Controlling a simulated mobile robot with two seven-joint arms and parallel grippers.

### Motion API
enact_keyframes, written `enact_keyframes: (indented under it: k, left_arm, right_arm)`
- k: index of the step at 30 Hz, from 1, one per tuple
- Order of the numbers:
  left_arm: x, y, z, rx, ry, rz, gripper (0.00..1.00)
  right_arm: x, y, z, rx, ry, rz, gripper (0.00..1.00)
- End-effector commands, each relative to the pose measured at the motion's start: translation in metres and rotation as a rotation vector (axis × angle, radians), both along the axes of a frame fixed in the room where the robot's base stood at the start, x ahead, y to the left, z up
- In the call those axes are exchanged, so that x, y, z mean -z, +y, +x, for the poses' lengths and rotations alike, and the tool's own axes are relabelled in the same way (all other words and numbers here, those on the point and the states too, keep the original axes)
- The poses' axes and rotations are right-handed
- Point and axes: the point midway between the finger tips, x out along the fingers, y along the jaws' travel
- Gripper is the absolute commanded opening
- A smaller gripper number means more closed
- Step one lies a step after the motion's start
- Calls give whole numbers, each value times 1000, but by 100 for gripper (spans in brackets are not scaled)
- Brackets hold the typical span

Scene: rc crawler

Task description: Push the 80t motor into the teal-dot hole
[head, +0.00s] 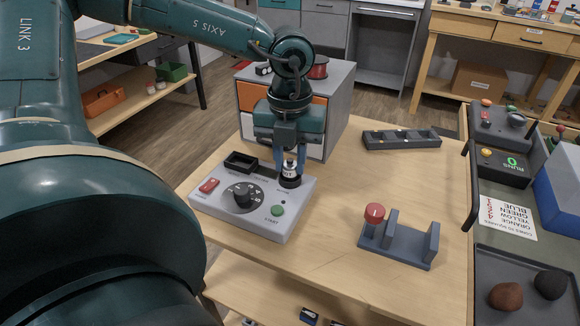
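The motor (290,168), a small silver-and-dark can with a pale label, stands upright at the black round socket (291,183) of a grey box with a dial. My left gripper (290,163) points straight down with its blue fingers on either side of the motor, and it looks shut on it. Whether the motor sits in the socket or just above it is hard to tell. The label is too small to read. A dark block (401,139) with several recesses and small coloured dots lies at the back of the table; I cannot make out a teal dot. My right gripper is not in view.
The grey box (225,207) carries a red switch, dial and green button. A blue-grey stand (403,247) with a red knob (374,213) is at front right. A drawer cabinet (330,110) stands behind the gripper. The table's middle (350,180) is clear.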

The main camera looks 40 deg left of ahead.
Motion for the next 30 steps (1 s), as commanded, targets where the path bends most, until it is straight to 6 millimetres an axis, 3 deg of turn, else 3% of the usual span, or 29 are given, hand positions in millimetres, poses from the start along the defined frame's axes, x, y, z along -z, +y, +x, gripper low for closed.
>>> enact_keyframes:
  k: [9, 20, 26, 30]
  left_arm:
    - [-1, 0, 0, 0, -1, 1, 0]
    - [-7, 0, 1, 0, -2, 0, 0]
    - [-34, 0, 1, -1, -7, 2, 0]
    - [-72, 0, 2, -1, -9, 2, 0]
  right_arm:
    - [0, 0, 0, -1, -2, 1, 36]
    - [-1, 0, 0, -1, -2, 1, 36]
    - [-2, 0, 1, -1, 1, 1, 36]
    - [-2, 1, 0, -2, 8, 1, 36]
